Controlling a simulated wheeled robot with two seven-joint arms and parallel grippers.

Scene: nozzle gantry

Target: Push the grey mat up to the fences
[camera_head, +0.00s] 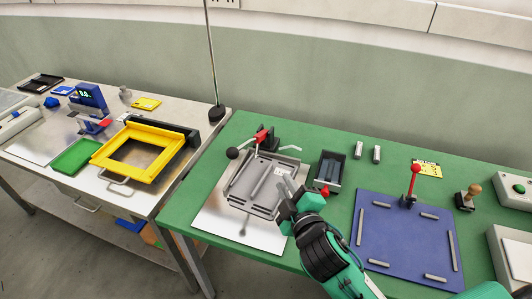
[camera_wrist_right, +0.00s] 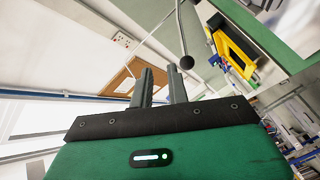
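A grey slotted plate (camera_head: 250,190), which I take to be the grey mat, lies on a bright silver sheet (camera_head: 215,222) on the green table. Its right part is close to my right gripper's fingers. My right gripper (camera_head: 285,185) appears over the plate's right edge; I cannot tell whether it touches. In the right wrist view its two grey fingers (camera_wrist_right: 160,85) stand a little apart with nothing between them. Which parts are the fences is unclear; a dark block with a red-handled clamp (camera_head: 264,138) stands at the plate's back edge. My left gripper is out of view.
A dark tray (camera_head: 328,168) stands just right of the plate. A blue board (camera_head: 405,235) with grey bars and a red-knobbed lever (camera_head: 413,180) lies farther right. A yellow frame (camera_head: 110,160) sits on the left table. The green strip left of the silver sheet is clear.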

